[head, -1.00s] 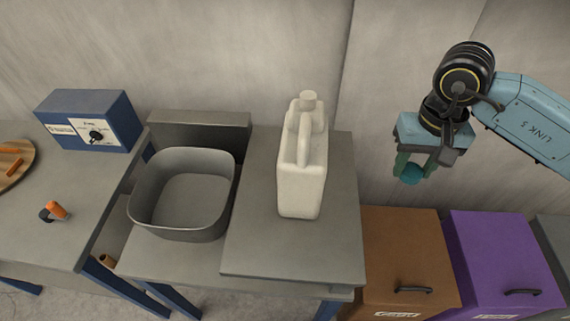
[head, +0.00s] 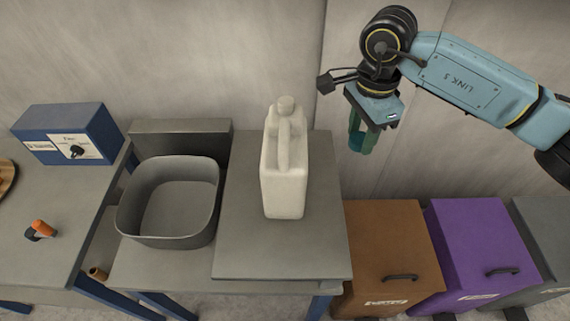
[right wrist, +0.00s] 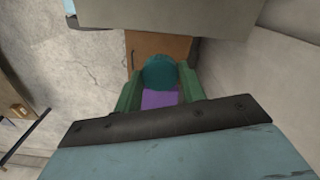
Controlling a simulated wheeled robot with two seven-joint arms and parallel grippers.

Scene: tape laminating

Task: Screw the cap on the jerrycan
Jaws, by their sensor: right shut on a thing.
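The white jerrycan (head: 284,170) stands upright on the raised grey top of the table in the head view, its neck (head: 286,104) pointing up with no cap on it. My right gripper (head: 360,144) is in the air to the right of the jerrycan, apart from it. It is shut on a teal cap, which is mostly hidden by the fingers in the head view. In the right wrist view the cap (right wrist: 160,72) sits between the green fingers (right wrist: 159,88). My left gripper is not in view.
A grey basin (head: 168,205) stands left of the jerrycan. A blue box with a dial (head: 68,135) and an orange-handled item (head: 41,229) are on the left table. Brown (head: 390,245) and purple (head: 478,240) bins stand to the right. The wall is close behind.

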